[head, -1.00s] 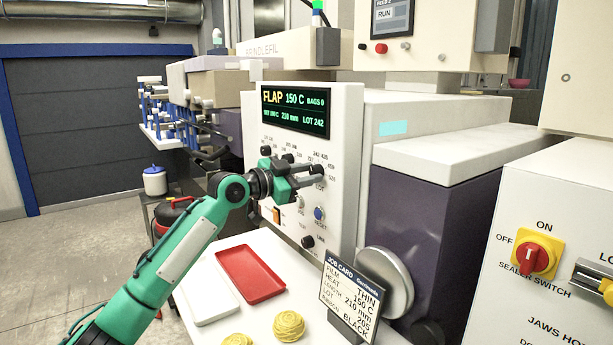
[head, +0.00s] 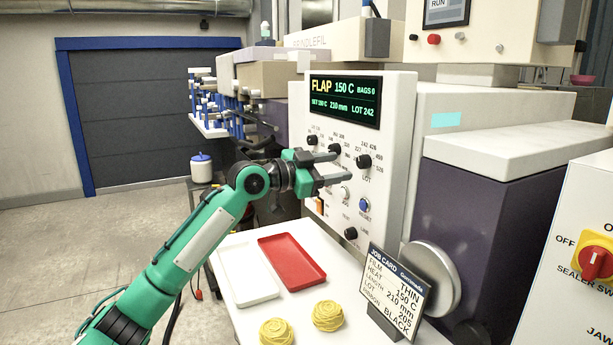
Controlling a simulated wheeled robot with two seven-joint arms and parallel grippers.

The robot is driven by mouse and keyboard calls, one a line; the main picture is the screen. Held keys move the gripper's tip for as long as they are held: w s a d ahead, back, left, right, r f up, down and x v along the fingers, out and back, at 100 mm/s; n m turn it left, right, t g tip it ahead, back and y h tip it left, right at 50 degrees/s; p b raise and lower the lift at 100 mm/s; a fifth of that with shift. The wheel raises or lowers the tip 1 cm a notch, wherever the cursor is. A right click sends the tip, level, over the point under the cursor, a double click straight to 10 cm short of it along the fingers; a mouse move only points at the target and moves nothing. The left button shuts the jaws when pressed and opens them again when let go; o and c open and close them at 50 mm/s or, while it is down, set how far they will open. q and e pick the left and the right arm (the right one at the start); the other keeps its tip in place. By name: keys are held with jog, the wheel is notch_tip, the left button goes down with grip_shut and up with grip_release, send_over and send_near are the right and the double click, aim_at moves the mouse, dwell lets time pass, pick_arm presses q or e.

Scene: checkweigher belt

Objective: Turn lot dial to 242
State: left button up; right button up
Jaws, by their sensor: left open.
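The lot dial (head: 363,161) is a black knob on the white control panel (head: 399,135), with LOT printed below it and numbers such as 242 and 426 around it. The dark display (head: 345,100) above reads FLAP, 150 C, 210 mm and LOT 242. My left gripper (head: 343,167) is open and empty. Its two grey fingers point right toward the lot dial, with a small gap between their tips and the knob in the picture. The job card (head: 396,290) stands below the panel; its lot line seems to read 205. My right gripper is not in view.
Other black knobs, a blue button (head: 364,205) and an orange switch (head: 320,207) sit on the panel. A red tray (head: 292,262), a white tray (head: 248,275) and two yellow coiled bundles (head: 328,316) lie on the white table. A sealer switch (head: 594,258) is at right.

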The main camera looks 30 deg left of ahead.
pick_arm(q)
jog(key=b+v, duration=0.1)
jog(key=v, duration=0.7)
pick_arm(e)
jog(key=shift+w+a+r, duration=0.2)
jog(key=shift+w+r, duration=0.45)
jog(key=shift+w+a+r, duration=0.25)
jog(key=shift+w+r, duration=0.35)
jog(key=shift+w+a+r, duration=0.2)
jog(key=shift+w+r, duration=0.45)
